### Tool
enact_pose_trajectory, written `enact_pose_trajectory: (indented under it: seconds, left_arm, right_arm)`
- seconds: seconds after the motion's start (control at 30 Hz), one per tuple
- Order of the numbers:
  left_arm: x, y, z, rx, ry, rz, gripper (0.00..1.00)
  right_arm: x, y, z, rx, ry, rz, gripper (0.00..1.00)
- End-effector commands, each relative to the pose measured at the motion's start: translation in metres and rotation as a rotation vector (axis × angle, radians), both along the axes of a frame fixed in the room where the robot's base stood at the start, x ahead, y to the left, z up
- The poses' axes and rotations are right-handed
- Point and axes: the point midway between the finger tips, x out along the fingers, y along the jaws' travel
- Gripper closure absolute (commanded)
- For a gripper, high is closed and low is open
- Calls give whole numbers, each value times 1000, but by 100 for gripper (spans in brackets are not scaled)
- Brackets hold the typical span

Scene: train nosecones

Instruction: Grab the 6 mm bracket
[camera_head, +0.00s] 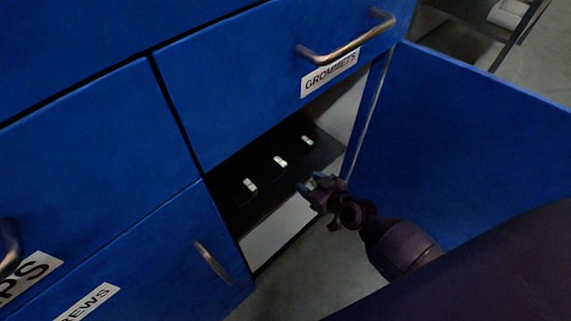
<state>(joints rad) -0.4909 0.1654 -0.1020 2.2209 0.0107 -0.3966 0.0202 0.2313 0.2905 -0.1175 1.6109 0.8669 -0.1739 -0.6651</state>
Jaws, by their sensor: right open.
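Three small dark pieces with white labels sit in a row on a dark shelf inside an open cabinet compartment. They are a left piece (248,187), a middle piece (280,163) and a right piece (307,142). The labels are too small to read, so I cannot tell which is the 6 mm bracket. My right gripper (311,188) is open and empty at the front of the compartment, to the right of and below the middle piece in the picture. My left gripper is not in view.
The dark shelf (233,216) lies below a drawer (240,90) labelled GROMMETS. An open blue door (470,140) stands to the right of my right arm. A closed blue front (165,262) with a handle is at the lower left. Grey floor shows below the compartment.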

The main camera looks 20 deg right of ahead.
Motion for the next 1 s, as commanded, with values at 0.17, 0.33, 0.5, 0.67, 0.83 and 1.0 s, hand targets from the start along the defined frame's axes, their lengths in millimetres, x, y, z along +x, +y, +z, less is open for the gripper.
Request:
enact_pose_trajectory:
  seconds: [0.17,0.33,0.5,0.67,0.83,1.0]
  left_arm:
    - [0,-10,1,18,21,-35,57]
    - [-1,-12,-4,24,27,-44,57]
    - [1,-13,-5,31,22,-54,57]
    - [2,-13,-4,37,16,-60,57]
    - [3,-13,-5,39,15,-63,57]
    - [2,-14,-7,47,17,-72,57]
  right_arm:
    - [24,6,5,-8,9,40,50]
    - [38,13,-7,-7,18,44,50]
    - [58,20,-16,-6,19,42,50]
    - [69,23,-19,-7,16,42,50]
    - [78,25,-21,-7,16,42,50]
    - [97,30,-29,-5,17,41,50]
